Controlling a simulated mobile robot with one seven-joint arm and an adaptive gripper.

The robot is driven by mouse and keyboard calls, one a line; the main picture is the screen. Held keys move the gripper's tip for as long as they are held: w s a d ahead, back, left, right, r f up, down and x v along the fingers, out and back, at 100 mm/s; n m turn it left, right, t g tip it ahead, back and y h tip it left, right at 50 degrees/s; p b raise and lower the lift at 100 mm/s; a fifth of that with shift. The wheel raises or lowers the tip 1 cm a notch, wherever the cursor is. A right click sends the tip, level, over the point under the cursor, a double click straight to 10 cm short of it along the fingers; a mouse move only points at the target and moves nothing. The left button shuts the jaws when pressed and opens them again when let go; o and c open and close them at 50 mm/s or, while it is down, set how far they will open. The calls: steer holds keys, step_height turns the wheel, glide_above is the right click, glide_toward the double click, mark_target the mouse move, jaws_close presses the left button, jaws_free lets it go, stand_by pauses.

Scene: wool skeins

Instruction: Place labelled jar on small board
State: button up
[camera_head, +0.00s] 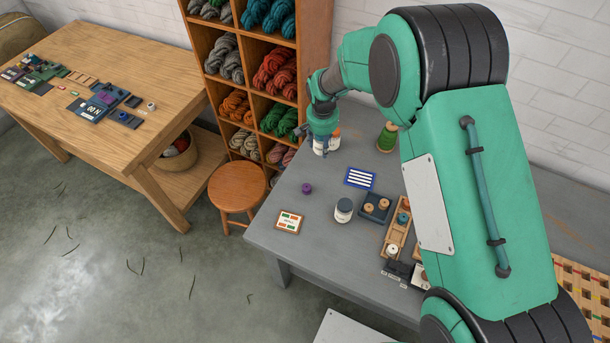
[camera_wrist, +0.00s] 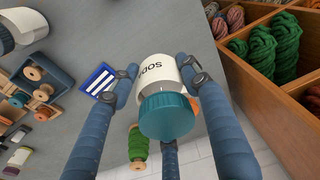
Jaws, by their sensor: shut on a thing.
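The labelled jar (camera_head: 327,147) is white and sits within my fingers near the grey table's far left corner. My gripper (camera_head: 322,135) is shut on the jar's sides. I cannot tell whether its base touches the table. A small blue board with white stripes (camera_head: 360,178) lies flat just right and in front of the jar; the striped board (camera_wrist: 98,80) is beside a finger in the wrist view.
A second white jar (camera_head: 344,211), a purple spool (camera_head: 307,188), a card with coloured patches (camera_head: 289,222) and a dark spool tray (camera_head: 375,208) share the grey table. A green thread cone (camera_head: 387,138) stands behind. Wool shelves (camera_head: 250,70) rise at the left.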

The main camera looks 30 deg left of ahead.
steer(key=s+d+f+b, duration=0.1)
steer(key=s+d, duration=0.3)
steer(key=s, duration=0.8)
steer(key=s+d+f+b, duration=0.1)
steer(key=s+d, duration=0.3)
steer(key=s, duration=0.8)
steer(key=s+d+f+b, duration=0.2)
steer(key=s+d, duration=0.2)
steer(key=s, duration=0.8)
steer(key=shift+s+d+b, duration=0.3)
steer(key=shift+d+b, duration=0.1)
steer(key=shift+a, duration=0.1)
steer(key=b, duration=0.3)
glide_above(290, 220)
steer(key=shift+s+f, duration=0.35)
steer(key=shift+f, duration=0.45)
steer(key=shift+f, duration=0.1)
steer(key=shift+f+b, duration=0.5)
steer(key=shift+f, duration=1.15)
